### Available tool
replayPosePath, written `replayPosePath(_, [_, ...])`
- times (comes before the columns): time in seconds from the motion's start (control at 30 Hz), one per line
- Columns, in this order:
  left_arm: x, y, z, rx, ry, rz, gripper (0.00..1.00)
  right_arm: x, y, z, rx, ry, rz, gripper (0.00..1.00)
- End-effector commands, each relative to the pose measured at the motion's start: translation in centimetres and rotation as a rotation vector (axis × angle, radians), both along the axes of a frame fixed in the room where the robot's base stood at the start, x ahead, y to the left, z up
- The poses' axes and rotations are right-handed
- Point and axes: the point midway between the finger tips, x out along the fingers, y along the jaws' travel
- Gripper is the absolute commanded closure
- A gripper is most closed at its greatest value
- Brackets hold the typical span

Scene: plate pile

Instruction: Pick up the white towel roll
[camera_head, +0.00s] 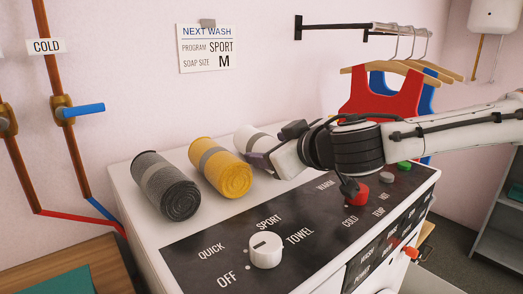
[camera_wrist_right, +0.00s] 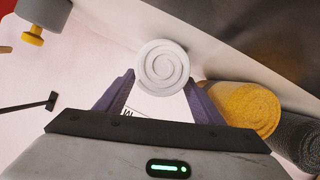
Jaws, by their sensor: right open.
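My right gripper (camera_head: 262,160) reaches in from the right and partly hides the white roll. In the right wrist view, the white roll (camera_wrist_right: 162,67) shows its spiral end between the tips of my open right gripper (camera_wrist_right: 163,84), with a purple finger on either side. I cannot tell whether the fingers touch it. My left gripper is in neither view.
A dark grey towel roll (camera_head: 166,186) lies left of the yellow one. The black control panel (camera_head: 215,247) with a white dial (camera_head: 265,250) and a red knob (camera_head: 354,196) fills the machine's front top edge. Red and blue garments (camera_head: 376,92) hang behind my right arm.

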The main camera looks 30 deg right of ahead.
Motion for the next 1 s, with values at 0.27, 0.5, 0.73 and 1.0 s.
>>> replayPosePath(0.27, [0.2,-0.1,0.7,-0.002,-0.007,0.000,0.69,2.8,-0.7,-0.9,-0.003,0.003,-0.001,0.38])
replayPosePath(0.5, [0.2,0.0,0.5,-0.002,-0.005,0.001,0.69,4.9,-0.9,-1.7,-0.001,-0.001,0.002,0.38])
replayPosePath(0.73, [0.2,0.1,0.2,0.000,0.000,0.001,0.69,5.0,-0.9,-1.7,0.000,-0.002,0.002,0.38])
replayPosePath(1.0, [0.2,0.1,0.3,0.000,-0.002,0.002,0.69,5.0,-0.9,-1.6,0.000,-0.003,0.002,0.76])
